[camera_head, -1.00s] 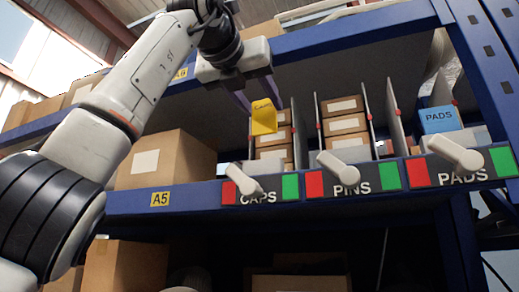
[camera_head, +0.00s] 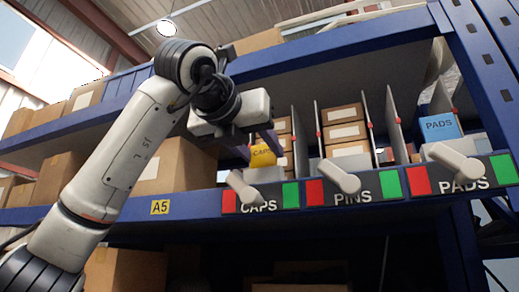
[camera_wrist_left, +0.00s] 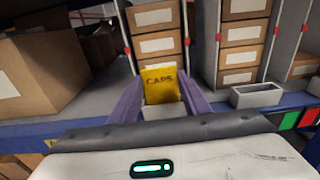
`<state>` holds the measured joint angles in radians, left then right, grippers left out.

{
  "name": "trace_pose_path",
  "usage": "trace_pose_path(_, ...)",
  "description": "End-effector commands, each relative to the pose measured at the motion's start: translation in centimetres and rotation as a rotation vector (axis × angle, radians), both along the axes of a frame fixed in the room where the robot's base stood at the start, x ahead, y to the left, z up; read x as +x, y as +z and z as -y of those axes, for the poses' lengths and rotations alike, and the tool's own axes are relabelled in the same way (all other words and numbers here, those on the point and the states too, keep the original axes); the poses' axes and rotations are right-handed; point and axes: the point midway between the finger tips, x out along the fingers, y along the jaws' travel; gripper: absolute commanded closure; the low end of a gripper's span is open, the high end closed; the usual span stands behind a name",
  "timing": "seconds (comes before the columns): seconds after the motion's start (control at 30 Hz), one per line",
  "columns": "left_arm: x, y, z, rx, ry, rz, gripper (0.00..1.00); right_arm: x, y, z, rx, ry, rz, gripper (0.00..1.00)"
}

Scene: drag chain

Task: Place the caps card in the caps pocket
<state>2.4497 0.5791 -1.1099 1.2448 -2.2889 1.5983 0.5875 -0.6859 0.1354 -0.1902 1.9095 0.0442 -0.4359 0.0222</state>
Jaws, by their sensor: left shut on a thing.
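The caps card (camera_head: 262,156) is yellow with dark CAPS lettering. It also shows upright in the left wrist view (camera_wrist_left: 160,82). My left gripper (camera_head: 262,148) is shut on it, with the purple fingers on either side of the card. The card is just above and behind the grey caps pocket (camera_head: 266,174), which sits on the shelf edge over the CAPS label. In the wrist view the card largely hides what is below it, so I cannot tell whether card and pocket touch. My right gripper is not in view.
A white lever (camera_head: 243,188) stands in front of the caps pocket. Thin dividers (camera_head: 296,135) with red clips flank the stacked boxes. The PINS lever (camera_head: 339,176) and the blue PADS card (camera_head: 440,125) are to the right. A large cardboard box (camera_head: 180,170) is to the left.

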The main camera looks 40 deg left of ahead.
Motion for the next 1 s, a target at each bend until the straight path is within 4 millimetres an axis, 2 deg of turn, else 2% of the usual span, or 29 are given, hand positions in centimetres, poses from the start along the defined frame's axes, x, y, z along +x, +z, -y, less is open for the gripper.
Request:
trace_pose_path(0.4, 0.0, -0.7, 0.1, 0.001, -0.001, 0.0, 0.89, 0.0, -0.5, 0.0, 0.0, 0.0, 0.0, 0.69)
trace_pose_path(0.43, 0.0, -0.5, 0.1, 0.0, -0.001, 0.0, 0.52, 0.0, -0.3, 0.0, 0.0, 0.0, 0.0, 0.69)
trace_pose_path(0.5, 0.0, -0.4, 0.1, 0.001, -0.001, 0.0, 0.4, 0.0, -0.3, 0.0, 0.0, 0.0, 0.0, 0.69)
trace_pose_path(0.53, 0.0, -0.4, 0.1, 0.001, -0.001, 0.0, 0.39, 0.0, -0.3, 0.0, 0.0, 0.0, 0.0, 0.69)
trace_pose_path(0.87, 0.0, -0.1, 0.1, 0.0, -0.001, 0.0, 0.39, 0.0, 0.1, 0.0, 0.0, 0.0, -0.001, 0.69)
trace_pose_path(1.0, -1.6, -0.2, 0.5, 0.001, -0.002, 0.004, 0.39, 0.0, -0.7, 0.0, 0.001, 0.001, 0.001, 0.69)
